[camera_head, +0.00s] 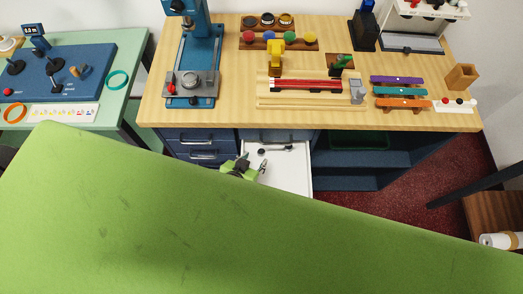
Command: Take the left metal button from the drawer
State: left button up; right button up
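The open drawer (291,180) has a pale, mostly bare inside and sticks out below the wooden counter. Near its back lie a small dark round thing (262,152) and a dark bar-like thing (284,148). I cannot make out for sure which of these, if any, is the left metal button. My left gripper (263,166), green with grey finger parts, is over the left side of the drawer, just in front of the small dark thing. It is seen too small to tell its opening. My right gripper is not in view.
The wooden counter (235,115) above holds a blue press (196,50), a red-striped piece (305,85) and coloured bars (400,91). Closed blue drawers (197,143) are left of the open one, open shelves (355,160) right. A lime-green surface covers the lower view.

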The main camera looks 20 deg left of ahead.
aim_at(260, 153)
pick_arm(q)
jog(key=shift+w+d+f, duration=0.1)
jog(key=shift+w+f, duration=0.4)
jog(key=shift+f, duration=0.05)
jog(key=shift+w+f, duration=0.25)
jog(key=shift+w, duration=0.05)
jog(key=shift+w+f, duration=0.25)
jog(key=shift+w, duration=0.05)
jog(key=shift+w+f, duration=0.15)
jog(key=shift+f, duration=0.1)
jog(key=x, duration=0.3)
jog(key=shift+f, duration=0.15)
jog(key=shift+w+f, duration=0.3)
jog(key=shift+f, duration=0.1)
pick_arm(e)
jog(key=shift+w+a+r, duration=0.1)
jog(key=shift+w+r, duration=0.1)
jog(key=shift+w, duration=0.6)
pick_arm(q)
jog(key=shift+c, duration=0.3)
jog(key=c, duration=0.8)
